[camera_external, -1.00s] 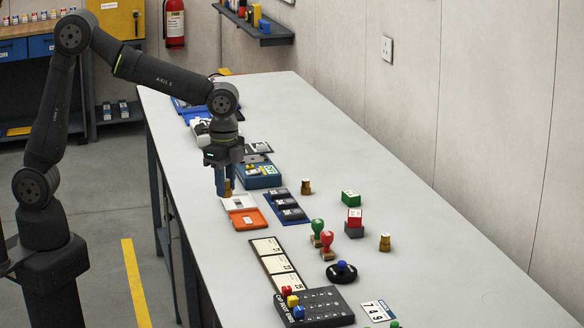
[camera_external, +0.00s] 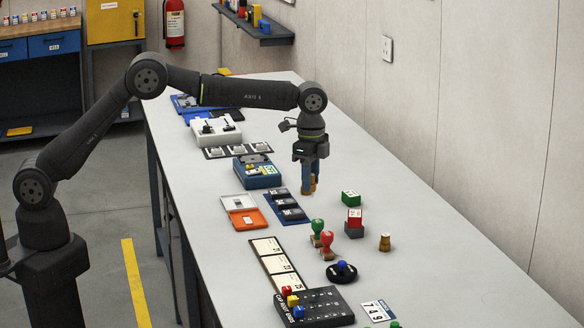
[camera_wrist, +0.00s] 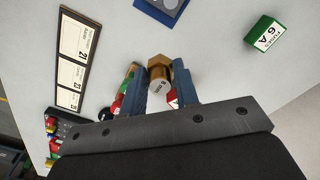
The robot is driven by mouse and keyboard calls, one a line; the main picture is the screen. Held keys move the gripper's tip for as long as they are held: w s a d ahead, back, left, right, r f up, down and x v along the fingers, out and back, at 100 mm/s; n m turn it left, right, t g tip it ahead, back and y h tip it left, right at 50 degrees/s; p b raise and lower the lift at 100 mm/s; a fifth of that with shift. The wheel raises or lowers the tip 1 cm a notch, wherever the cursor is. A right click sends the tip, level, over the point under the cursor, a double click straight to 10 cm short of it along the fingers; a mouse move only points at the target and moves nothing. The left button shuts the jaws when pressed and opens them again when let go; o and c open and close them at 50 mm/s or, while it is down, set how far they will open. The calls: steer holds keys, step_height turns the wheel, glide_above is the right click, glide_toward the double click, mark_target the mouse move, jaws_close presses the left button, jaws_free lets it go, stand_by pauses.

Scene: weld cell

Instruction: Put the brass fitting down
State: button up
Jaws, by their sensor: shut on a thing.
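Brass also shows at the fingertips in the external view. I cannot tell whether the fitting touches the table. Another brass fitting (camera_external: 385,242) stands upright apart, towards the right.
A green block (camera_external: 350,197) and a red block on a grey one (camera_external: 354,222) stand right of my gripper. Green and red stamps (camera_external: 327,247) stand in front. The blue tray (camera_external: 273,208) lies to the left. The table (camera_external: 450,260) is clear at the right.

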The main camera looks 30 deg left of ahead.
glide_above(319, 211)
step_height(319, 211, down, 6)
steer(key=shift+f, duration=2.05)
steer(key=shift+f, duration=0.15)
steer(key=o, duration=1)
step_height(319, 211, up, 12)
steer(key=shift+r, duration=0.15)
